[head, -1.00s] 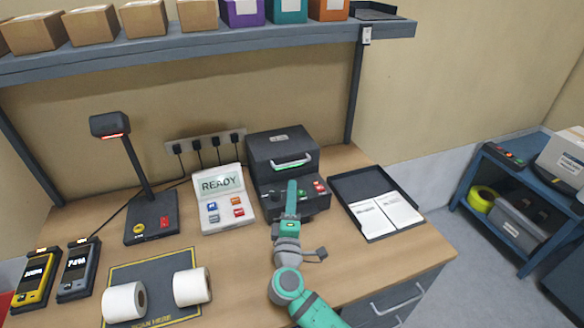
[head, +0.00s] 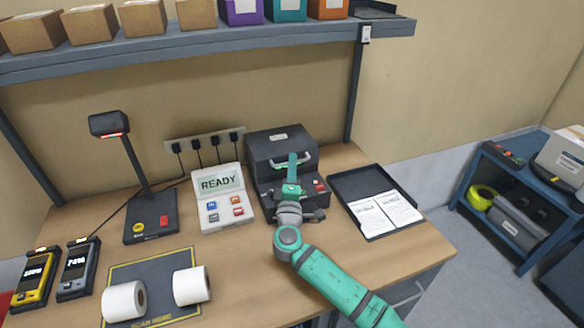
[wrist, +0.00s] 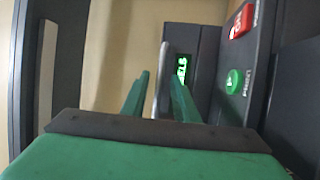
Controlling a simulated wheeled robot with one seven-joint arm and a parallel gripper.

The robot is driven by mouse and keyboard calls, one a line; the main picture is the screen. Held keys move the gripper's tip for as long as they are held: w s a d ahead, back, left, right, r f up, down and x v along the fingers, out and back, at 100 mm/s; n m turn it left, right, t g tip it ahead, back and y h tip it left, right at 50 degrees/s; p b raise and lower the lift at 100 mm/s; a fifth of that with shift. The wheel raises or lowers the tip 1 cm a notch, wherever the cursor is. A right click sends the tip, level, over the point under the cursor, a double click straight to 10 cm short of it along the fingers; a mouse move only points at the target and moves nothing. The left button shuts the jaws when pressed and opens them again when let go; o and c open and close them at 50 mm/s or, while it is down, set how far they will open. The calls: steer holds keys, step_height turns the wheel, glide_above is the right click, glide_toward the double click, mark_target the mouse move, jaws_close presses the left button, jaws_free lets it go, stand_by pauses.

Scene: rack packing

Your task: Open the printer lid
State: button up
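The printer (head: 270,143) is a dark grey box at the back of the bench, with its lid down and a light metal handle (head: 310,157) on the lid's front. My green gripper (head: 292,160) is at the front of the printer, over the handle. In the wrist view, the two green fingers (wrist: 160,75) stand apart with the grey handle bar (wrist: 163,60) between them. The bar is close to the right finger, with a gap to the left one. The wrist view also shows a green-lit display (wrist: 182,68), a red button (wrist: 242,20) and a green button (wrist: 235,82) on the printer.
A white READY panel (head: 222,182) stands left of the printer, and a black tray (head: 355,185) with papers lies right. A scanner stand (head: 150,215), two handheld devices and two white rolls (head: 190,286) are farther left. A shelf (head: 200,52) with boxes hangs above.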

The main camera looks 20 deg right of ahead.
steer(key=shift+c, duration=0.3)
steer(key=shift+w, duration=0.1)
jaws_close()
steer(key=shift+d, duration=0.1)
steer(key=shift+f, duration=0.15)
stand_by(0.7)
